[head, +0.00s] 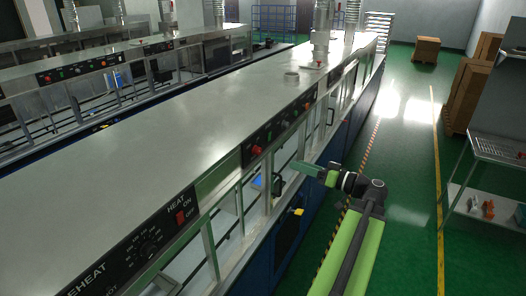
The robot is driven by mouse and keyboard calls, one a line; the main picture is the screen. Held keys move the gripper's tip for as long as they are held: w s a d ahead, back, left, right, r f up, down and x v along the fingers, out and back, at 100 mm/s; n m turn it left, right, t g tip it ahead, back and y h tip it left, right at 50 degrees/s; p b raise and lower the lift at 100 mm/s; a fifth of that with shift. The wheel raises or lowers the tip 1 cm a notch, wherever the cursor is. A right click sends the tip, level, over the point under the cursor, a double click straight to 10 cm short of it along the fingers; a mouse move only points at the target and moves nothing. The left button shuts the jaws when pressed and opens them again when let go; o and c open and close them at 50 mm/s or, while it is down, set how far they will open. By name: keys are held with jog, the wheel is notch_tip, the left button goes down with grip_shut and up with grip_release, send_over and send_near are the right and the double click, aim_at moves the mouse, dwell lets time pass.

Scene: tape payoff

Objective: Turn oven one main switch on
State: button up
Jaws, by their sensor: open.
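The long steel oven line (215,110) runs from the lower left to the back. A second black panel (280,128) further along has a red knob (257,150) and several smaller controls, too small to read. I cannot tell which control is the oven one main switch, or its position. My gripper (303,168) is open, pointing left toward the oven's front, below and right of the second panel. It appears apart from the panels and empty.
A black door handle (279,185) and a yellow part (298,211) stick out from the oven front. A parallel line (100,62) stands at left. A rack (490,150) and cardboard boxes (468,95) stand at right. The green aisle floor (405,190) is clear.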

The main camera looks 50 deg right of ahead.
aim_at(260, 152)
jog(key=w+a, duration=0.1)
jog(key=w, duration=0.9)
jog(key=w+a, duration=0.1)
jog(key=w, duration=0.4)
jog(key=shift+a, duration=0.35)
jog(key=shift+s, duration=0.1)
